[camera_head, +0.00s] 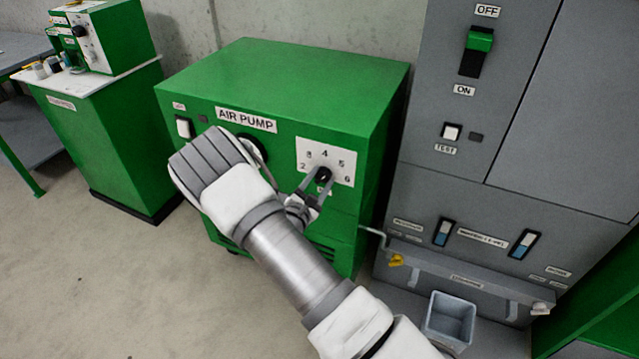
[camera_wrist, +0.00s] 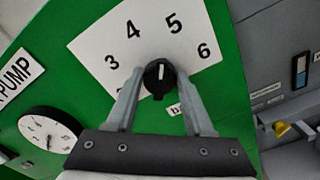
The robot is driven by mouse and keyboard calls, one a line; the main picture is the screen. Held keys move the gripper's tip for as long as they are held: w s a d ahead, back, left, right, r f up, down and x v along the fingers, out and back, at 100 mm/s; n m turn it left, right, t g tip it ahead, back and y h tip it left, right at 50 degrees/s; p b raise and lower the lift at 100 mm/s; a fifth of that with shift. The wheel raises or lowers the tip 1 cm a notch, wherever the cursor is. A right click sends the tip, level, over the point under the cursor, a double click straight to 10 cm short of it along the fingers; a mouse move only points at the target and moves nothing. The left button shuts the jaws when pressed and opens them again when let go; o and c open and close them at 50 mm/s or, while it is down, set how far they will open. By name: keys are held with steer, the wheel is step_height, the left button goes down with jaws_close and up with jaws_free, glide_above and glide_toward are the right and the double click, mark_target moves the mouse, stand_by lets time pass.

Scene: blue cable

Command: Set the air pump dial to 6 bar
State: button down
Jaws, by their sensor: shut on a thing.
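The green air pump (camera_head: 285,85) stands in the middle of the head view. Its white dial plate (camera_head: 340,158) carries the numbers 2 to 6. The black dial knob (camera_head: 323,175) sits low on the plate and also shows in the wrist view (camera_wrist: 158,78). My gripper (camera_head: 314,182) is shut on the knob, one finger on each side in the wrist view (camera_wrist: 160,90). The knob's white mark points between 4 and 5, nearer 5. The 2 is partly hidden by a finger in the wrist view.
A round white gauge (camera_wrist: 48,135) sits on the pump's front, left of the dial. A grey cabinet (camera_head: 430,200) stands close at the right. A small grey bin (camera_head: 450,318) and a yellow-handled crank (camera_head: 396,260) are below. Floor at the left is clear.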

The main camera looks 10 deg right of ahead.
steer(key=shift+s+d+f+m+b, duration=0.1)
steer(key=shift+f+m+b, duration=0.1)
steer(key=shift+m+b, duration=2.3)
steer(key=shift+f+m+b, duration=0.15)
steer(key=shift+m+b, duration=1.8)
steer(key=shift+m, duration=1.05)
steer(key=shift+c, duration=1.4)
jaws_free()
steer(key=shift+r, duration=0.1)
steer(key=p+v, duration=0.2)
steer(key=v, duration=1.5)
steer(key=shift+s, duration=0.15)
steer(key=shift+r, duration=0.1)
